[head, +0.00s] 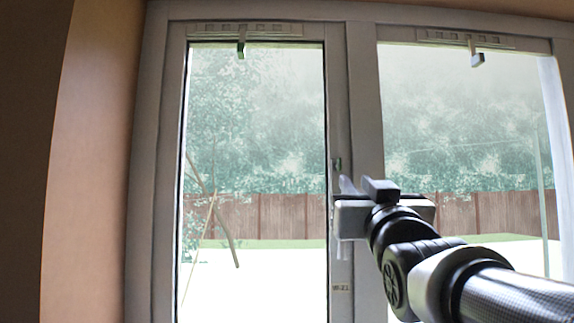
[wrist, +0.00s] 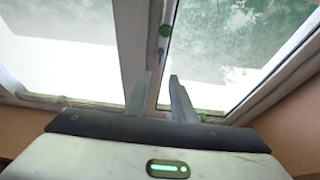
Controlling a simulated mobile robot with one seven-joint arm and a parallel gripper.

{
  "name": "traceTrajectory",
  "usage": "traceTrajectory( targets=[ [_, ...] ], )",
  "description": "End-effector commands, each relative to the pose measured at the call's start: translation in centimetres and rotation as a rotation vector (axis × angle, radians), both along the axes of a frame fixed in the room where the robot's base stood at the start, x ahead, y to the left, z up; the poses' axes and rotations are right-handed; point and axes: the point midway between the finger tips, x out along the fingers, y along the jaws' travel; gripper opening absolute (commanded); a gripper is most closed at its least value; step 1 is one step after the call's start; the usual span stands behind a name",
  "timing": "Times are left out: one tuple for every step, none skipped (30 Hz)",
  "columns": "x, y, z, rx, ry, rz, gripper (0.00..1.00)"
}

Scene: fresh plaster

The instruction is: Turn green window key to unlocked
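A small dark green window key (head: 337,163) sits on the grey upright frame between the two panes in the head view. In the wrist view a round green piece (wrist: 165,30), which looks like the same key, is on the window frame beyond my fingertips, with a small dark fitting (wrist: 160,52) just below it. My gripper (head: 362,184) is in front of this upright, slightly below and right of the key. In the wrist view my gripper (wrist: 160,75) has its two fingers apart with nothing between them. The key appears apart from the fingers; its turn angle is too small to read.
The left window pane (head: 255,120) and right window pane (head: 460,110) are closed-looking in grey frames. Vent strips with small hanging latches (head: 241,43) (head: 476,59) are along the top. A tan wall (head: 95,150) borders the window at left. A small label (head: 341,288) is low on the upright.

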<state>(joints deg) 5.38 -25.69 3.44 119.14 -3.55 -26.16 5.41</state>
Motion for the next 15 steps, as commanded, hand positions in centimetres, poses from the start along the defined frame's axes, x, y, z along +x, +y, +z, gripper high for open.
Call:
traceTrajectory(
  targets=[
    [1.3,-0.1,0.6,0.0,0.004,-0.001,0.23],
    [1.9,-0.1,0.9,0.0,0.004,-0.001,0.23],
    [2.7,-0.1,1.2,0.001,0.003,-0.002,0.23],
    [3.3,-0.1,1.5,0.0,0.003,-0.001,0.23],
    [3.9,-0.1,1.8,0.0,0.003,-0.001,0.23],
    [4.7,-0.1,2.1,0.001,0.002,-0.001,0.23],
    [5.4,0.0,2.3,0.001,0.003,-0.001,0.23],
    [5.9,0.0,2.7,0.001,0.002,-0.001,0.23],
    [6.8,-0.1,3.0,0.001,0.003,-0.001,0.23],
    [7.4,-0.1,3.2,0.001,0.003,-0.001,0.23],
    [7.9,-0.1,3.4,0.002,0.003,-0.001,0.23],
    [8.7,-0.1,3.7,0.001,0.003,-0.001,0.23],
    [9.2,-0.1,4.0,0.0,0.002,-0.001,0.23],
    [9.7,-0.1,4.1,0.0,0.003,-0.001,0.23],
    [10.2,-0.1,4.4,0.0,0.002,-0.001,0.23]
  ],
)
